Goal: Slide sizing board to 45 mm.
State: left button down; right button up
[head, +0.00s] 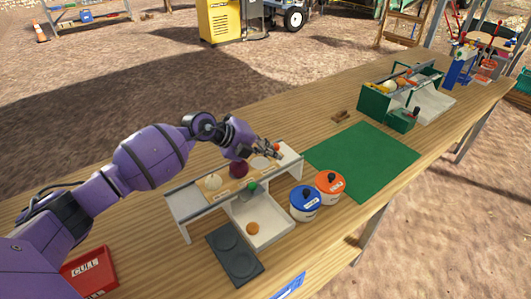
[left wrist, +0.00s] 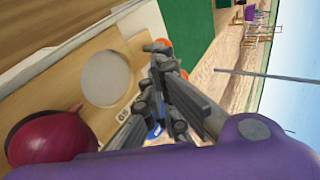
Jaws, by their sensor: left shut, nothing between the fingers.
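The sizing board (head: 225,184) is a tan wooden board with round holes, lying along the top of a pale grey stand. A white onion (head: 213,182) and a red onion (head: 238,170) sit on it, beside a pale round hole (head: 260,163). In the left wrist view the board (left wrist: 50,95) shows the red onion (left wrist: 52,138), the empty-looking hole (left wrist: 107,78) and a small label, not clearly readable. My left gripper (head: 274,153) is shut and empty at the board's right end, close to a small orange-red part (left wrist: 163,43) partly hidden by the fingers (left wrist: 160,62). Contact is unclear. My right gripper is not in view.
A white tray (head: 273,231) holding an orange-brown onion (head: 252,229) is in front of the stand. Blue-lidded (head: 305,200) and orange-lidded (head: 329,186) pots stand to the right, near a green mat (head: 365,160). A dark plate (head: 236,256) and red CULL bin (head: 88,272) are in front.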

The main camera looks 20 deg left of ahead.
pick_arm(q)
jog(key=w+d, duration=0.1)
jog(key=w, duration=0.1)
jog(key=w+d, duration=0.3)
jog(key=w, duration=0.1)
jog(key=shift+d+f, duration=0.1)
jog(key=shift+d, duration=0.3)
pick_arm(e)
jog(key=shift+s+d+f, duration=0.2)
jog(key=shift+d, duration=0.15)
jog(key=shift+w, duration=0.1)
